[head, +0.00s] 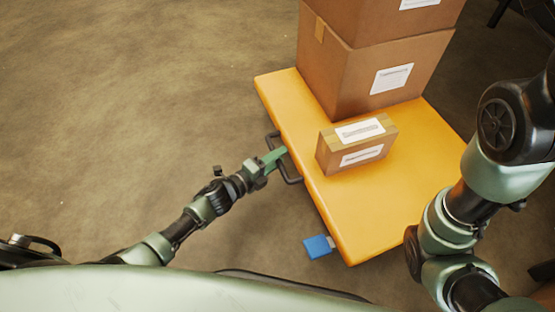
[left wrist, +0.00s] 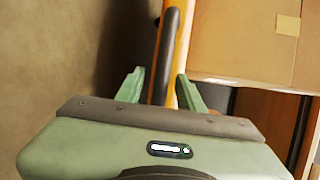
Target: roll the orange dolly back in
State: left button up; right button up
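The orange dolly (head: 345,215) stands on the floor right of centre in the head view. A dark bar handle (head: 292,180) sticks out from its left side. My left gripper (head: 281,153) is at this handle. In the left wrist view the dark handle bar (left wrist: 171,45) runs between the two green fingers (left wrist: 160,74), which stand apart with gaps beside the bar. The orange dolly edge (left wrist: 184,50) shows just behind it. My right arm comes in at the right, but its gripper is out of view.
Two large stacked cartons (head: 352,75) and a small box (head: 356,146) ride on the dolly. A blue block (head: 318,246) shows at the dolly's near left corner. The brown floor (head: 130,110) to the left is clear. Dark legs (head: 505,10) show at the top right.

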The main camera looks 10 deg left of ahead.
pick_arm(q)
grip_shut()
dwell(1.4)
